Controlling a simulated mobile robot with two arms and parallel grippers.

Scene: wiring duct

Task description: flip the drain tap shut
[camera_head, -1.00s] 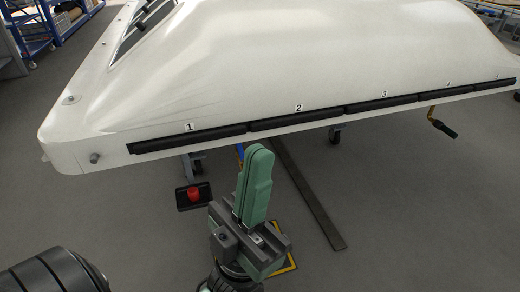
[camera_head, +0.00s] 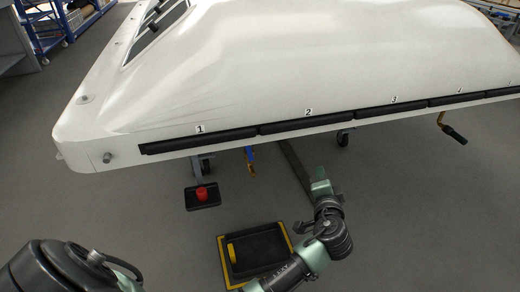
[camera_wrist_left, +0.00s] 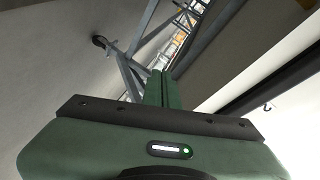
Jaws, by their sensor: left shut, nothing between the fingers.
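A small blue piece with an orange-yellow lower part (camera_head: 250,161) hangs under the white body's front edge in the head view. It looks like the drain tap, but it is too small to tell how its lever is turned. My left gripper (camera_head: 320,176) is below the front edge, right of that piece and clearly apart from it. In the left wrist view its green fingers (camera_wrist_left: 162,90) are together and empty, pointing at a grey frame under the body. I cannot make out the tap in that view. My right gripper is not in view.
The white body's front edge (camera_head: 110,172) carries black numbered strips and overhangs the work area. A black tray with a yellow rim (camera_head: 228,268) lies on the floor. Frame legs and a caster (camera_wrist_left: 99,42) stand beneath.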

